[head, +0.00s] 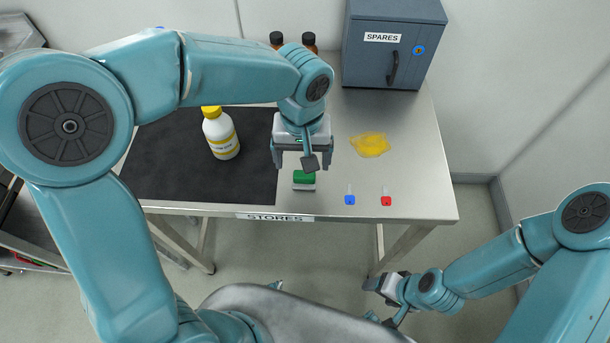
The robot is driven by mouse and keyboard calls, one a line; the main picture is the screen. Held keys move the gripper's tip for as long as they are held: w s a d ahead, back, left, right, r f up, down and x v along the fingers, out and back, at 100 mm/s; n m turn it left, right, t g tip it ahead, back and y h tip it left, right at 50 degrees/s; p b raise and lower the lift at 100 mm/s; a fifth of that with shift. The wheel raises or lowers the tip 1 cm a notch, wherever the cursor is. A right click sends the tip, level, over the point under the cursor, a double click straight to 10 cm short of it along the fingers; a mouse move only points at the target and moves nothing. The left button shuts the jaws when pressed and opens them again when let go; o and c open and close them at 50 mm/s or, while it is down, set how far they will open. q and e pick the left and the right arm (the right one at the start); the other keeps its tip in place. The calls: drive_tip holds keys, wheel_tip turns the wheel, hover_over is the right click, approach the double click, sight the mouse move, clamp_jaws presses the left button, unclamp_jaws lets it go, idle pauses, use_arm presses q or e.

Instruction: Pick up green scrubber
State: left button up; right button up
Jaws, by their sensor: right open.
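The green scrubber (304,178), a small block with a green top and a pale lower part, sits near the front edge of the metal table (415,165), just right of the black mat. My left gripper (301,159) hangs above and slightly behind it, pointing down. Its fingers look spread and empty, and its parts hide some of the space just behind the scrubber. I see no contact between them. My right gripper (386,300) is open and empty, low in front of the table at the lower right, well away from the scrubber.
A white bottle (221,136) with a yellow cap stands on the black mat (165,165). A yellow patch (369,144) and blue (350,199) and red (386,200) tagged items lie right of the scrubber. A SPARES cabinet (385,60) and two brown bottles (277,39) stand behind.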

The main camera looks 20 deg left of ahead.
sight(304, 175)
use_arm(q)
drive_tip(key=shift+s+d+f, duration=0.15)
drive_tip(key=shift+s+f, duration=0.05)
drive_tip(key=shift+f, duration=0.65)
drive_tip(key=f, duration=0.5)
drive_tip(key=shift+w+f, duration=0.2)
drive_tip(key=shift+w, duration=0.2)
drive_tip(key=shift+c, duration=0.3)
drive_tip(key=c, duration=1.1)
